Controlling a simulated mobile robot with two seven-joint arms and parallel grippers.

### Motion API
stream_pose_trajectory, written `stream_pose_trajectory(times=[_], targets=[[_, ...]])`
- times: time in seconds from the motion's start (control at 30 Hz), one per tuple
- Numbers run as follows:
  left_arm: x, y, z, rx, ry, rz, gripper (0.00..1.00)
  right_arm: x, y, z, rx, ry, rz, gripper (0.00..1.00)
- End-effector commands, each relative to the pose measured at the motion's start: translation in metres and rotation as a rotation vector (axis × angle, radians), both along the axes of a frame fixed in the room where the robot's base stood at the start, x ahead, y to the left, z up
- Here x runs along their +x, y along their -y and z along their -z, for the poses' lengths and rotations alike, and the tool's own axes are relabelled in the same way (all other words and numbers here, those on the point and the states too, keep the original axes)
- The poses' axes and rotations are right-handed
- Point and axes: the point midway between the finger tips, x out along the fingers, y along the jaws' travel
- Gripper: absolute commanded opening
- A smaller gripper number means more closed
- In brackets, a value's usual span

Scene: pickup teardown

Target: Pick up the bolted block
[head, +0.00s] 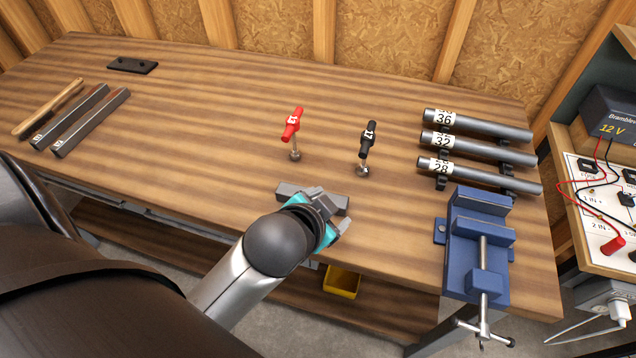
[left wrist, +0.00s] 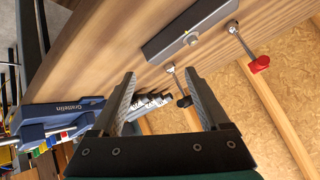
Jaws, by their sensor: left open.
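The grey bolted block (head: 337,199) lies near the front edge of the wooden bench, partly hidden behind my left gripper (head: 322,207) in the head view. My right gripper is not in view.
Behind the block stand a red-handled tool (head: 292,124) marked 13 and a black-handled tool (head: 367,139) marked 17. A blue vise (head: 478,240) and several racked metal tubes (head: 480,142) are at right. Two grey bars (head: 90,122) lie at left. The bench's middle left is clear.

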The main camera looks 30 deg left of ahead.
Motion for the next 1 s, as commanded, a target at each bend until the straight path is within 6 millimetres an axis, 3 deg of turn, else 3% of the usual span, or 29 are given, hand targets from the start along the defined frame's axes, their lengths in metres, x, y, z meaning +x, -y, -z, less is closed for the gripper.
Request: stream_pose_trajectory(times=[0.1,0.3,0.43,0.6,0.7,0.8,1.0], targets=[[0.043,0.004,-0.041,0.105,0.213,0.084,0.79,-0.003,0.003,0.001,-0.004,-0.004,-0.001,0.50],[0.099,0.031,-0.136,0.350,0.643,0.284,0.79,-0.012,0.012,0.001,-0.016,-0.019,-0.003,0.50],[0.112,0.064,-0.197,0.538,0.922,0.443,0.79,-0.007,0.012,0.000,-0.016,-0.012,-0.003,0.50],[0.101,0.118,-0.254,0.800,1.261,0.680,0.79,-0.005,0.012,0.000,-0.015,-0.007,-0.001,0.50],[0.085,0.150,-0.270,0.963,1.437,0.840,0.79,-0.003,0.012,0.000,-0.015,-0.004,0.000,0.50],[0.067,0.178,-0.271,1.130,1.594,1.018,0.79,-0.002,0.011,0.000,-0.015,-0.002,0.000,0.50],[0.035,0.210,-0.235,1.466,1.820,1.437,0.79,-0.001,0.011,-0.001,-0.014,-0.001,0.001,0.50]])
